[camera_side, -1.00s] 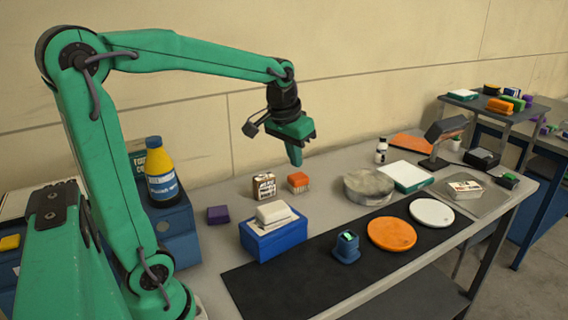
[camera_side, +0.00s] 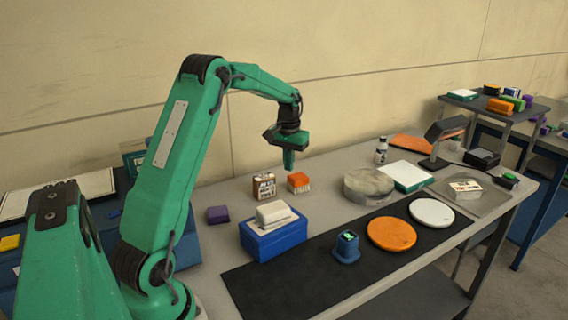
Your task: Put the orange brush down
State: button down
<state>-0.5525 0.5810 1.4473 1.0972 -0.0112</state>
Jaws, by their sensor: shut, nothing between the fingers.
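The orange brush (camera_side: 299,183), an orange block with pale bristles below, stands on the grey table behind the blue box. My gripper (camera_side: 289,166) points down with its green fingers shut and nothing between them. In the picture its tip is just above and slightly left of the brush. A small gap shows between them, but I cannot tell the depth exactly.
A brown-and-white box (camera_side: 264,188) stands just left of the brush. A blue box (camera_side: 273,238) with a white block on top is in front. Bare table shows between brush and disc.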

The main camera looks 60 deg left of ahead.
aim_at(300, 174)
jog(key=shift+a+f, duration=0.65)
notch_tip(300, 174, down, 10)
jog(key=shift+r, duration=0.1)
jog(key=shift+w+a, duration=0.55)
jog(key=shift+w, duration=0.3)
jog(key=shift+w+a, duration=0.5)
jog(key=shift+w, duration=0.35)
jog(key=shift+w, duration=0.1)
jog(key=shift+w+a, duration=0.7)
jog(key=shift+w, duration=0.3)
jog(key=shift+w+a, duration=0.65)
jog(key=shift+w, duration=0.35)
jog(key=shift+w+a, duration=0.7)
jog(key=shift+w, duration=0.3)
jog(key=shift+s+d, duration=0.15)
jog(key=shift+s, duration=0.1)
